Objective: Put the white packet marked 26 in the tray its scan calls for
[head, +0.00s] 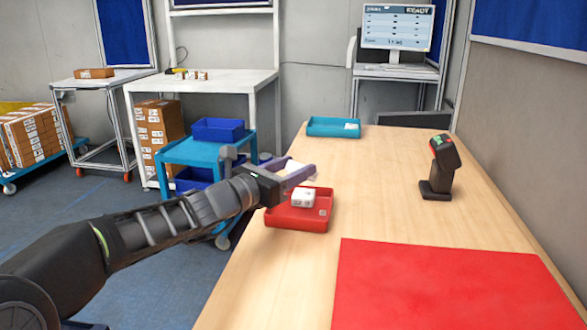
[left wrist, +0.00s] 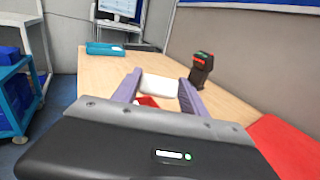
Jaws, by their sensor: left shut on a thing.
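My left gripper (head: 299,172) is shut on a white packet (head: 292,166), held above the red tray (head: 284,222). In the left wrist view the packet (left wrist: 159,86) lies between the two purple fingers; no number on it can be read. The red tray stands on the left edge of the table and holds another white packet (head: 303,197). A teal tray (head: 325,132) stands at the table's far left, with a small white item (head: 351,126) in it. My right gripper is not in view.
A dark scanner (head: 441,165) stands on the right of the table. A red mat (head: 450,290) covers the near right. The wooden table (head: 385,185) is clear between tray and scanner. A monitor (head: 396,27) stands behind; its small text is unreadable. A blue cart (head: 185,150) is left.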

